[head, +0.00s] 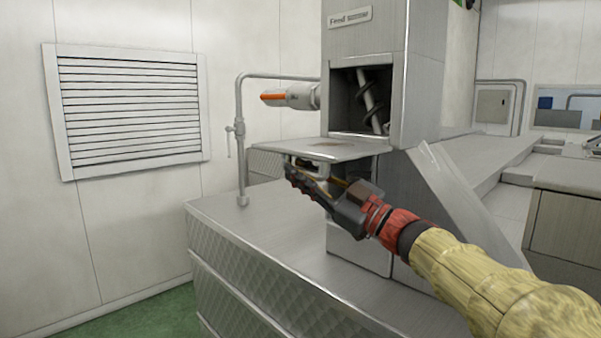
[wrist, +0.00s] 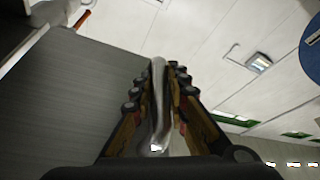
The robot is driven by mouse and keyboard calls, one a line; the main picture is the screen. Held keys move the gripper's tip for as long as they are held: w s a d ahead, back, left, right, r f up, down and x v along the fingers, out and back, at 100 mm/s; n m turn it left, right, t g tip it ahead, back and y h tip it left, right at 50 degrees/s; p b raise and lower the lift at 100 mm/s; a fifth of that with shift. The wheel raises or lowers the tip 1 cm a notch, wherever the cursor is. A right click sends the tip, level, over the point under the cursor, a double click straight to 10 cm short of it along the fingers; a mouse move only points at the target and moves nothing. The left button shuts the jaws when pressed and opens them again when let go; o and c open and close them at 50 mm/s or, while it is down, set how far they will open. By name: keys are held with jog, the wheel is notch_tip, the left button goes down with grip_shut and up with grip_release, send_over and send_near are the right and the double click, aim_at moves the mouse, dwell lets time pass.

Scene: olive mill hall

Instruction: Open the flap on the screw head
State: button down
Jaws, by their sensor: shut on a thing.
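The screw head (head: 362,42) is a brushed-metal housing with a "Feed" label, in the head view. Its square opening is uncovered, and a dark screw (head: 369,101) shows inside. The flap (head: 338,150) hangs out from the opening's lower edge, lying about level. My gripper (head: 296,173) is below the flap's outer edge, shut on the flap's handle (head: 317,168). In the wrist view, the bent metal handle (wrist: 158,108) runs between my gripper's fingers (wrist: 160,90), with the grey flap face (wrist: 85,95) to the left.
An orange-tipped white fitting (head: 291,97) and a bent pipe (head: 240,130) with a small valve stand left of the housing. A metal base (head: 240,240) lies below. A louvred vent (head: 130,110) is on the left wall. A sloped metal chute lies right.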

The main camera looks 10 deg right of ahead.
jog(key=shift+w+f, duration=0.15)
jog(key=shift+f, duration=0.25)
jog(key=c, duration=2.2)
grip_release()
jog(key=o, duration=0.5)
jog(key=shift+d+r, duration=0.1)
jog(key=shift+r, duration=0.05)
jog(key=v, duration=1.2)
